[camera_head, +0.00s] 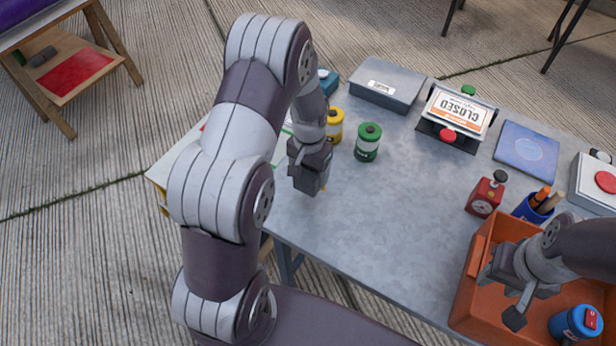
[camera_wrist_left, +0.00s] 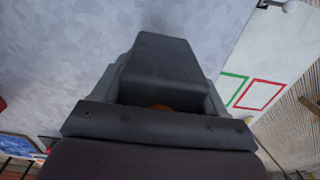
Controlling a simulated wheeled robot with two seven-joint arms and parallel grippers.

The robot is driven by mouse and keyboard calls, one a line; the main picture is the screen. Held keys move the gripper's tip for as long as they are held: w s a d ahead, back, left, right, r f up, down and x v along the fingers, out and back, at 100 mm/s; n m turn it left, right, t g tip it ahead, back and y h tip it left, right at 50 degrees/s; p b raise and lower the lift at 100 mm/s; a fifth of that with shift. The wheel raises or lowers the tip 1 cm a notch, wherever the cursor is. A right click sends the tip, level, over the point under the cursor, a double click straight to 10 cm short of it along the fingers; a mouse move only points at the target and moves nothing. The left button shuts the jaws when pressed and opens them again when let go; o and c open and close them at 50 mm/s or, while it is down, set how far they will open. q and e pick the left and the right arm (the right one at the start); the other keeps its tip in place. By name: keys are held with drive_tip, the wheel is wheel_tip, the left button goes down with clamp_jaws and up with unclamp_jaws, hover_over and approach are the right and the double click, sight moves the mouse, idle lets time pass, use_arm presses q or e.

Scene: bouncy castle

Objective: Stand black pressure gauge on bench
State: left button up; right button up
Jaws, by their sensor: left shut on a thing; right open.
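My left gripper (camera_head: 314,184) points down just above the near left part of the grey bench (camera_head: 385,215). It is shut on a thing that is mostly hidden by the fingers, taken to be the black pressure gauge. My right gripper (camera_head: 500,292) is open and empty over the orange crate.
Green (camera_head: 367,142) and yellow (camera_head: 335,125) canisters stand behind my left gripper. The bench's middle is clear.

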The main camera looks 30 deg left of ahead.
sight(306, 181)
use_arm(q)
drive_tip(key=f, duration=0.2)
drive_tip(key=a+f, duration=0.1)
drive_tip(key=f, duration=0.1)
drive_tip(key=shift+w+f+p, duration=0.1)
drive_tip(key=shift+f+p, duration=0.2)
drive_tip(key=shift+f, duration=0.05)
drive_tip(key=o, duration=1.4)
drive_tip(key=shift+f, duration=0.15)
drive_tip(key=shift+c, duration=0.2)
drive_tip(key=r, duration=0.8)
drive_tip(key=s+d+r+b, duration=0.1)
drive_tip(key=r, duration=0.4)
drive_tip(key=s+d+r, duration=0.2)
drive_tip(key=s+d, duration=0.1)
drive_tip(key=s, duration=0.3)
drive_tip(key=s+d+r+t, duration=0.1)
drive_tip(key=s+d+r, duration=0.1)
drive_tip(key=s, duration=0.4)
drive_tip(key=shift+s+d+n, duration=0.3)
drive_tip(key=shift+s+d, duration=0.05)
drive_tip(key=shift+d, duration=0.5)
